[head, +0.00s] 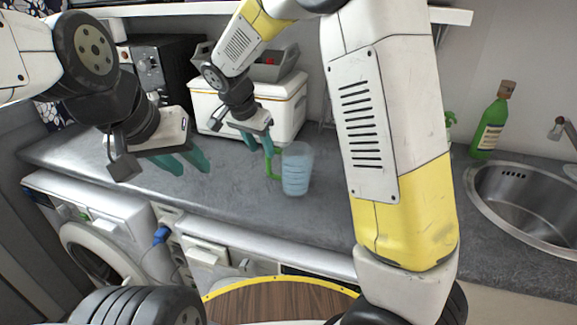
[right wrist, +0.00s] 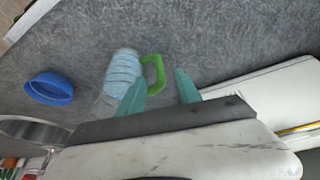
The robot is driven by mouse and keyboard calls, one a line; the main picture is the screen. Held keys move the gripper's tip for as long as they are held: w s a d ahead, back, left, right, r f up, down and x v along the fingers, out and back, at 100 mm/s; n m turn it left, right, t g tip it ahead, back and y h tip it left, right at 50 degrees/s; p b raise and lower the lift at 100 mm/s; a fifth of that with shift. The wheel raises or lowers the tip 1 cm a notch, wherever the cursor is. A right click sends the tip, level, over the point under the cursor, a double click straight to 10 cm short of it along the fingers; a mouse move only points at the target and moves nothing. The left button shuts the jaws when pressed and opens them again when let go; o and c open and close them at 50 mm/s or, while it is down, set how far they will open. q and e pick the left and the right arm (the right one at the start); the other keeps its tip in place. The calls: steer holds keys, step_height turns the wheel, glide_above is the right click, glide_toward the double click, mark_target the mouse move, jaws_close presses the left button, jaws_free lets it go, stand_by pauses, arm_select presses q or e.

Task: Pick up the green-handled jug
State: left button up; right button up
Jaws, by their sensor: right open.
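The jug (head: 297,170) is clear and bluish with ribbed sides. It stands on the grey counter (head: 225,180), and its green handle (head: 273,163) faces left toward my right gripper. My right gripper (head: 260,146) is open beside the handle, with its teal fingers pointing down. In the right wrist view the handle (right wrist: 153,72) shows between the two fingertips (right wrist: 155,83), with the jug's body (right wrist: 122,72) partly behind one finger. I cannot tell whether a finger touches the handle. My left gripper (head: 190,162) is open and empty over the left part of the counter.
A white box (head: 285,105) with a grey tray on top stands behind the jug. A blue bowl (right wrist: 50,88) lies near the jug in the right wrist view. A green bottle (head: 489,125) and the sink (head: 525,195) are at the right. The counter's left part is clear.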

mark_target(267, 160)
steer(key=x, duration=0.7)
steer(key=shift+s, duration=0.15)
jaws_close()
stand_by(1.2)
